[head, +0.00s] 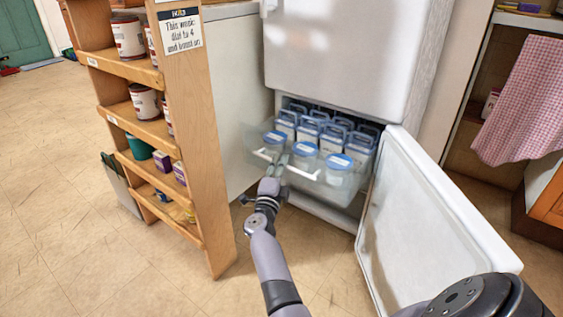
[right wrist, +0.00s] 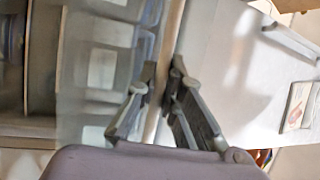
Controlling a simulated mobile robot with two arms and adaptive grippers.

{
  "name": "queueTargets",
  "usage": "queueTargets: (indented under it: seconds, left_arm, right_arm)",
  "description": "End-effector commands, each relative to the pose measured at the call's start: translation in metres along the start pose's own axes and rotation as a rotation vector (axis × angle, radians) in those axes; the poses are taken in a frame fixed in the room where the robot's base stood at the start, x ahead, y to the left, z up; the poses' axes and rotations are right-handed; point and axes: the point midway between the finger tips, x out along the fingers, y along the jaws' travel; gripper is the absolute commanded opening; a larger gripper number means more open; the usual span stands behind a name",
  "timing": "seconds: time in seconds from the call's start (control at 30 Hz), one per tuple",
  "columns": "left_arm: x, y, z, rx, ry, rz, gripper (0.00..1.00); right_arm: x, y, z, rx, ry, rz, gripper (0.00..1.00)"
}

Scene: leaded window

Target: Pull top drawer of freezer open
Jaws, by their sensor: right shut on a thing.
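The freezer is the lower part of a white fridge unit, with its door (head: 430,225) swung open to the right. The top drawer (head: 345,183), clear plastic, stands out from the freezer, filled with several blue-lidded tubs and boxes. My right gripper (head: 277,165) is shut on the white handle (head: 305,173) at the drawer's front, left of its middle. In the right wrist view the gripper (right wrist: 160,82) has a finger on either side of the pale handle bar (right wrist: 172,35). The left gripper is not in view.
A wooden shelf unit (head: 205,150) with cans and small boxes stands close to the left of the freezer. The closed upper fridge door (head: 345,50) is above the drawer. A checked pink cloth (head: 523,105) hangs at the right. The tiled floor (head: 80,235) is clear at the left front.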

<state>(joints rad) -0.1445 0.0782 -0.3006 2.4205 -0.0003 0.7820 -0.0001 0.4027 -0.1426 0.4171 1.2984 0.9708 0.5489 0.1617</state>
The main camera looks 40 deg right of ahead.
Motion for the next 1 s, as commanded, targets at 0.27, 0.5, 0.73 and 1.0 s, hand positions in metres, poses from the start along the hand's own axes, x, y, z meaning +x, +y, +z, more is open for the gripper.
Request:
queueTargets:
  seconds: [0.27, 0.5, 0.73, 1.0]
  left_arm:
    - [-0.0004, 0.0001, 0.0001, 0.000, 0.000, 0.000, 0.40]
    - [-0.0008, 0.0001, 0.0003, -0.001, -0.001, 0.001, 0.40]
    - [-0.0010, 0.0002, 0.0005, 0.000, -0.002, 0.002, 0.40]
    - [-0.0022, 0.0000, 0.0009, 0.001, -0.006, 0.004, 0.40]
  right_arm:
    - [-0.0006, 0.0011, -0.0002, -0.003, 0.000, 0.002, 0.00]
    - [-0.0004, 0.0008, -0.0001, -0.002, 0.000, 0.001, 0.22]
    - [-0.0001, 0.0003, -0.0001, -0.001, 0.000, 0.001, 0.30]
    - [-0.0055, 0.0006, 0.0002, 0.000, 0.000, 0.001, 0.30]
